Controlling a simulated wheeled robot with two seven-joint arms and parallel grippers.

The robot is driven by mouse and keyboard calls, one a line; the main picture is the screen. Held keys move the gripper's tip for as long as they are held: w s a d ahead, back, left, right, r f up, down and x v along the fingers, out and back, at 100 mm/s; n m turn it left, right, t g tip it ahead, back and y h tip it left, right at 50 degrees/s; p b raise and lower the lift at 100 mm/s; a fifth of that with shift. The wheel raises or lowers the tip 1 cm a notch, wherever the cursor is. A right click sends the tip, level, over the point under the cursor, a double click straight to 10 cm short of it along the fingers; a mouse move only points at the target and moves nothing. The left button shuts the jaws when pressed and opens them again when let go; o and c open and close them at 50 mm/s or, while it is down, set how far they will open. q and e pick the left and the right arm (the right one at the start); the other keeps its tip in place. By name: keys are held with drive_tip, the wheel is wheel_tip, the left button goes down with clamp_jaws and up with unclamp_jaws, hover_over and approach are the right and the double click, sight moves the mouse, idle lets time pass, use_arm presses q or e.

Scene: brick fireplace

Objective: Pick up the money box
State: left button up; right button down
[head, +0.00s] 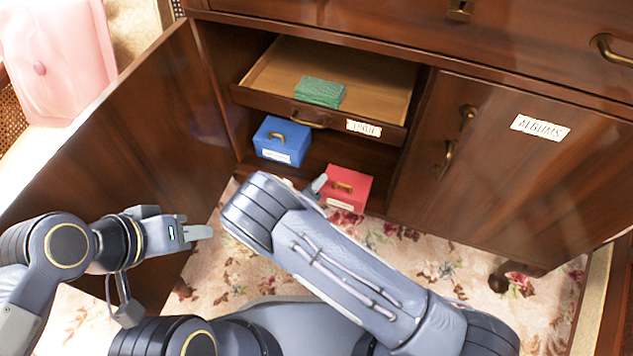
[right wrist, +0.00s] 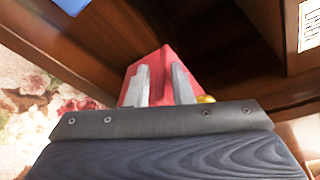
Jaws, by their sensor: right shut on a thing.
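A red box (head: 349,187) with a brass handle and a white label sits low at the front of the open cabinet. A blue box (head: 283,141) with a brass handle and a label stands on the cabinet floor behind it to the left. Neither label is readable, so I cannot tell by text which is the money box. My right gripper (head: 317,186) is at the red box's left side, partly hidden by my forearm. In the right wrist view its fingers (right wrist: 161,84) are apart with the red box (right wrist: 151,121) between them. My left gripper (head: 198,232) is empty, away from both boxes.
A pulled-out drawer (head: 377,84) above the boxes holds a green stack (head: 320,92). The open left door (head: 125,130) stands beside my left arm. A closed door (head: 530,175) labelled "ALBUMS" is at right. Floral carpet (head: 215,275) lies in front.

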drive_tip(key=c, duration=1.2)
unclamp_jaws()
drive_tip(key=shift+s+f, duration=0.25)
drive_tip(key=shift+f, duration=0.4)
drive_tip(key=shift+c, duration=0.2)
drive_tip(key=shift+o, duration=0.3)
drive_tip(key=shift+r, duration=0.1)
drive_tip(key=shift+r, duration=0.1)
drive_tip(key=p+v, duration=0.2)
drive_tip(key=v, duration=0.5)
drive_tip(key=shift+s+a+r, duration=0.15)
drive_tip(key=shift+s+a, duration=0.1)
